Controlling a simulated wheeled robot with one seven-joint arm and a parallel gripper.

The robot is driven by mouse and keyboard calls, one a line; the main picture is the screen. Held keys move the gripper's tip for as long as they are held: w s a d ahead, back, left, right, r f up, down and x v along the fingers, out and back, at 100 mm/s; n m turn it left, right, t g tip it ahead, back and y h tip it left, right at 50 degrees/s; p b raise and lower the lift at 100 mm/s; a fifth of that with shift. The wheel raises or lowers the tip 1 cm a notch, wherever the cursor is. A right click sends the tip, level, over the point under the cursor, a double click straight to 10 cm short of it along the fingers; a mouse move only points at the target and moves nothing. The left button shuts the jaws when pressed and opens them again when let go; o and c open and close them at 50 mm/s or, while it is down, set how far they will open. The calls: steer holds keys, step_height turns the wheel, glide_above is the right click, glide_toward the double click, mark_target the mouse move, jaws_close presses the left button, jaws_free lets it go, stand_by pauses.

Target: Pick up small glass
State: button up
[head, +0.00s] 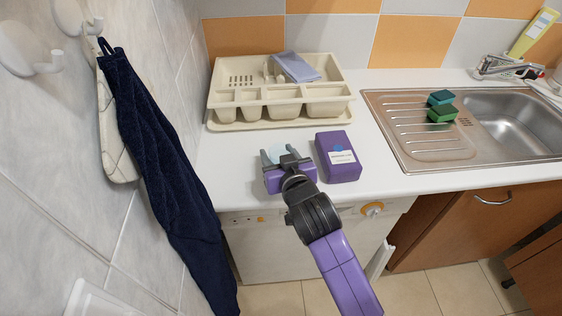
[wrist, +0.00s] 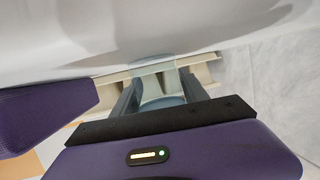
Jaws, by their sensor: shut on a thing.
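The small glass (head: 276,151) is pale, bluish and see-through, near the counter's front edge in the head view. My gripper (head: 279,155) is around it, with a finger on each side. In the wrist view the glass (wrist: 157,82) shows as a faint clear shape between the two grey fingers of my gripper (wrist: 159,86), which is shut on it. My gripper hides part of the glass, and I cannot tell whether its base touches the counter.
A purple box (head: 338,157) stands just right of my gripper; it also shows in the wrist view (wrist: 40,108). A cream dish rack (head: 240,116) with a cloth (head: 296,67) is behind. Sponges (head: 441,113) lie on the sink's drainboard (head: 405,125). A dark towel (head: 160,165) hangs left.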

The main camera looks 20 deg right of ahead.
jaws_close()
steer(key=shift+r, duration=0.1)
